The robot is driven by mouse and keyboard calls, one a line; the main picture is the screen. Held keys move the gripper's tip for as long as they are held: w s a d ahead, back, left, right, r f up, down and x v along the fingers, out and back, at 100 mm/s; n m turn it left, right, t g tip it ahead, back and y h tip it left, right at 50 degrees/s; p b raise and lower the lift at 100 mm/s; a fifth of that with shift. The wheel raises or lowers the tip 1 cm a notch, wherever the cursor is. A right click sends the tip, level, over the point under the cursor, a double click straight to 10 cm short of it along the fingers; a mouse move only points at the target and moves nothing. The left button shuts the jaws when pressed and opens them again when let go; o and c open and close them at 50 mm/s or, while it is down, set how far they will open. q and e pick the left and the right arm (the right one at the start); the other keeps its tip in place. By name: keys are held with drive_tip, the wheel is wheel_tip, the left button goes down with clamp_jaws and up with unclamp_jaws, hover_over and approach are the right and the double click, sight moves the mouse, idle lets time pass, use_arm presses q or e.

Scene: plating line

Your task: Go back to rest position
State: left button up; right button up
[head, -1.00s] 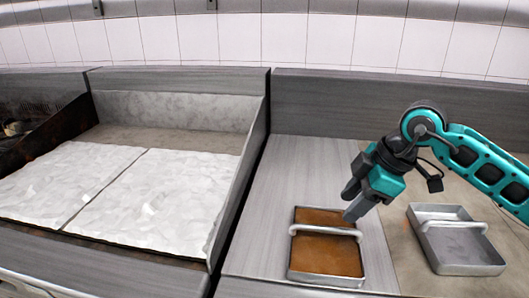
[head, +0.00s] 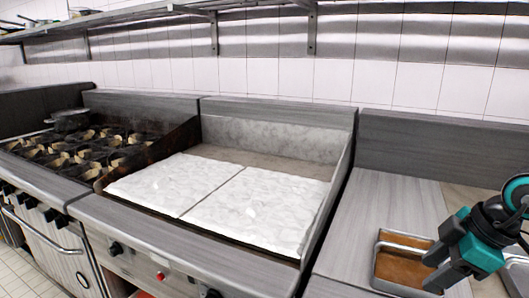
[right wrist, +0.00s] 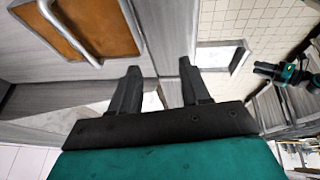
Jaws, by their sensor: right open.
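My right gripper (head: 432,272) is at the lower right of the head view, beside and partly in front of the right part of a metal tray (head: 378,262) with a brown bottom and a bar handle. In the right wrist view the two dark fingers (right wrist: 160,70) stand apart with nothing between them, so it is open and empty. The tray's brown bottom (right wrist: 108,25) shows at the upper left there. A small teal and black arm end, probably my left gripper (right wrist: 262,70), is at the right wrist view's right; its jaws are too small to judge.
A griddle with two white slabs (head: 258,210) fills the middle, with a raised side wall (head: 335,190) next to the counter (head: 385,205). A stove (head: 85,150) with a dark pot (head: 70,120) is at left. A shelf (head: 250,5) runs above.

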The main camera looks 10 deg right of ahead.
drive_tip(key=a+n+t+y, duration=0.1)
drive_tip(key=a+n+y, duration=0.3)
drive_tip(key=a+y, duration=0.55)
drive_tip(key=w+a+r+m+t+y, duration=0.1)
drive_tip(key=a+r+t+y, duration=0.3)
drive_tip(key=a+r+t, duration=0.4)
drive_tip(key=w+d+f+m+t+h, duration=0.1)
drive_tip(key=d+f+m+t+h, duration=0.25)
drive_tip(key=m+h, duration=0.4)
drive_tip(key=w+d+f+m+t+h, duration=0.1)
drive_tip(key=d+f+m+t+h, duration=0.15)
drive_tip(key=d+m+h, duration=0.4)
drive_tip(key=s+f+m+g+h, duration=0.25)
drive_tip(key=f+g+h, duration=0.2)
drive_tip(key=f, duration=0.25)
drive_tip(key=s+a+f+n+g+y, duration=0.1)
drive_tip(key=s+a+f+n+g, duration=0.15)
drive_tip(key=s+f+g, duration=0.4)
drive_tip(key=s+a+f+n+g+y, duration=0.1)
drive_tip(key=s+a+f+g, duration=0.25)
drive_tip(key=s+f, duration=0.65)
drive_tip(key=w+a+f+t+y, duration=0.2)
drive_tip(key=w+f+t, duration=0.3)
drive_tip(key=f+t, duration=0.1)
drive_tip(key=shift+w+a+f+n+t, duration=0.2)
drive_tip(key=shift+w+f+n+t, duration=0.1)
drive_tip(key=shift+w+t, duration=0.05)
